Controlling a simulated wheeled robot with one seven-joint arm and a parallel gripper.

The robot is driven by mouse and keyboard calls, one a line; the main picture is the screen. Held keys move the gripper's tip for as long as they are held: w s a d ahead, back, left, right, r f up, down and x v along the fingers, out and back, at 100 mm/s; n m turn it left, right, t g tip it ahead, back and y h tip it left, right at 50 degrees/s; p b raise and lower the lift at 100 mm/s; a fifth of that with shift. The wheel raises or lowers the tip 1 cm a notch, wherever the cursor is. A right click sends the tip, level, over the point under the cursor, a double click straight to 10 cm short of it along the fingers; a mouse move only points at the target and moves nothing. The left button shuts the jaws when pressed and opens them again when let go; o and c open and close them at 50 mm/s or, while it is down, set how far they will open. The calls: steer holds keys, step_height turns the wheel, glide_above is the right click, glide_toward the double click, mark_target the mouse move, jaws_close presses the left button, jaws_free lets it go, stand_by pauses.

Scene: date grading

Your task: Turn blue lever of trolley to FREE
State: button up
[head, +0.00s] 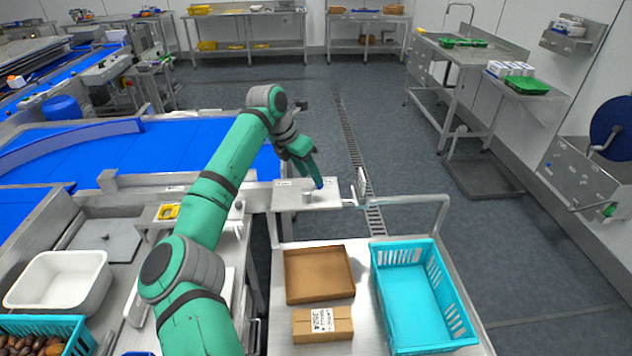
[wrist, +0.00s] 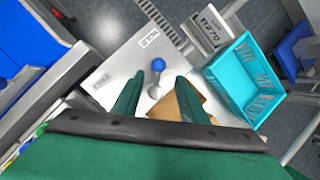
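The blue lever's round knob (wrist: 159,65) stands over a pale metal plate (wrist: 128,62) at the end of the trolley (head: 262,290). In the head view the blue tip (head: 319,184) shows just below my fingers. A grey round part, perhaps the pivot, lies between the fingers in the wrist view. The plate has two small labels, one near the knob (wrist: 149,38) and one to the left (wrist: 102,80); I cannot read them surely. My gripper (wrist: 160,79) is open, its green fingers on either side below the knob, with no visible grip; it also shows in the head view (head: 312,175).
On the trolley are a brown tray (head: 318,247), a cardboard box (head: 322,324) and a turquoise crate (head: 374,290). A metal handle rail (head: 420,199) rises behind the crate. A blue conveyor (head: 130,155) is at left. The floor to the right is open.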

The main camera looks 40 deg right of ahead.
mark_target(315, 186)
steer(key=f, duration=0.3)
steer(key=shift+w+d+f, duration=0.15)
steer(key=shift+d+f, duration=0.45)
steer(key=shift+f, duration=0.1)
